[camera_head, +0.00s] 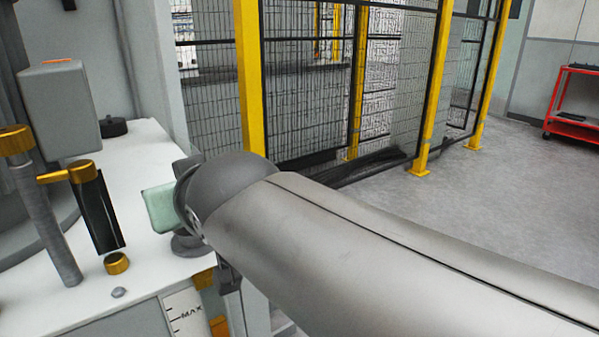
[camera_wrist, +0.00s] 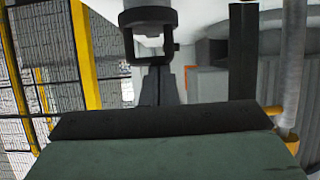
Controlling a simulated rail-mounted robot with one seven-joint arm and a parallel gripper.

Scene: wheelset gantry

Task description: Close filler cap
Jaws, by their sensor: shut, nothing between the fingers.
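My gripper's fingers (camera_wrist: 157,72) are together and empty in the wrist view, above the wide green and black hand. In the head view the pale green hand (camera_head: 160,208) shows beside my grey arm, and its fingertips are hidden. A dark round fitting (camera_head: 187,243), likely the filler with its cap, is on the white top just below the hand. In the wrist view a dark round piece with a squarish open frame (camera_wrist: 148,17) lies just past the fingertips, overlapping them. I cannot tell whether they touch, or how far the cap is open.
The white top (camera_head: 138,160) carries a black knob (camera_head: 113,127), a gold ring (camera_head: 117,263) and a grey post (camera_head: 45,215). A MAX scale (camera_head: 184,312) is on the front. A yellow-posted mesh fence (camera_head: 250,80) stands behind my arm. Open floor lies right.

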